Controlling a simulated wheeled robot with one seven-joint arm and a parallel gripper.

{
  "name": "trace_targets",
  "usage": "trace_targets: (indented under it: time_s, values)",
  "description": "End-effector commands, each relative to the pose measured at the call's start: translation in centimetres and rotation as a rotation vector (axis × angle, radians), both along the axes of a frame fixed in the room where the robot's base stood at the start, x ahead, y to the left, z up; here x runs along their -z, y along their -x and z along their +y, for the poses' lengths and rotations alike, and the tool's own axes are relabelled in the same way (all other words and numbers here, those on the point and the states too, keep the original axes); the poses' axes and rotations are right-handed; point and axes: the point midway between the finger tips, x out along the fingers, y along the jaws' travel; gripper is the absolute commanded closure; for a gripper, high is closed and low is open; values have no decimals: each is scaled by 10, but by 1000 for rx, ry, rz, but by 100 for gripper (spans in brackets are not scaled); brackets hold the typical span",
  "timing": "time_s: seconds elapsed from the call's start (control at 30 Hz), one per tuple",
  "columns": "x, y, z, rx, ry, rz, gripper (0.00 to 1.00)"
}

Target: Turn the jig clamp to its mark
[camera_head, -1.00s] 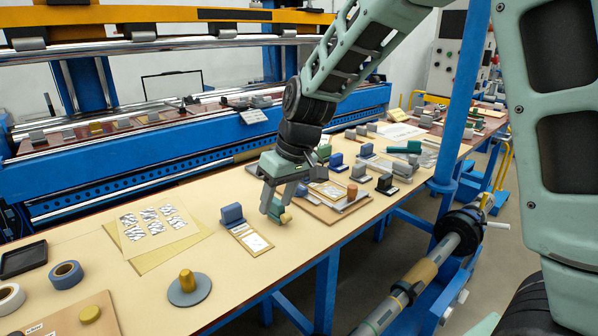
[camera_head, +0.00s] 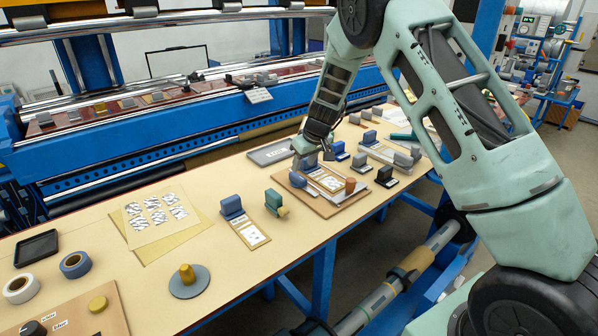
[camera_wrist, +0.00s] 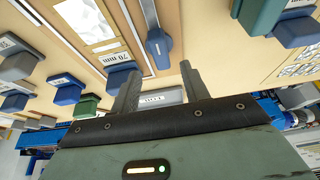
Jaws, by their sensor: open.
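The jig board (camera_head: 318,208) is a tan plate on the bench with a white-windowed frame and a brown knob (camera_head: 350,186). What looks like the jig clamp, a blue-grey lever (camera_head: 297,179), lies at the board's left side. In the wrist view this lever (camera_wrist: 158,45) has a rounded end and a small pale label, and stands just beyond the gap between the fingers. My gripper (camera_head: 304,158) is over the board's far left part. In the wrist view my gripper (camera_wrist: 160,88) is open with nothing between its fingers. I cannot make out the mark.
A teal block with a tan end (camera_head: 276,202) and a blue block (camera_head: 232,207) stand left of the board. A grey labelled tray (camera_head: 268,153) lies behind it. Several small blocks crowd the right. The bench front left of the blue block is partly clear around a grey disc (camera_head: 189,283).

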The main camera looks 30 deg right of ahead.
Motion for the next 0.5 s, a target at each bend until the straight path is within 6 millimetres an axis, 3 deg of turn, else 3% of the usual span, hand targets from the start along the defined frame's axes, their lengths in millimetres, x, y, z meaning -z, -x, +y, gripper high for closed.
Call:
trace_targets:
  time_s: [0.2,0.5]
  values:
    - [36,-14,3,1,-2,3,55]
    - [59,-24,5,1,-1,1,55]
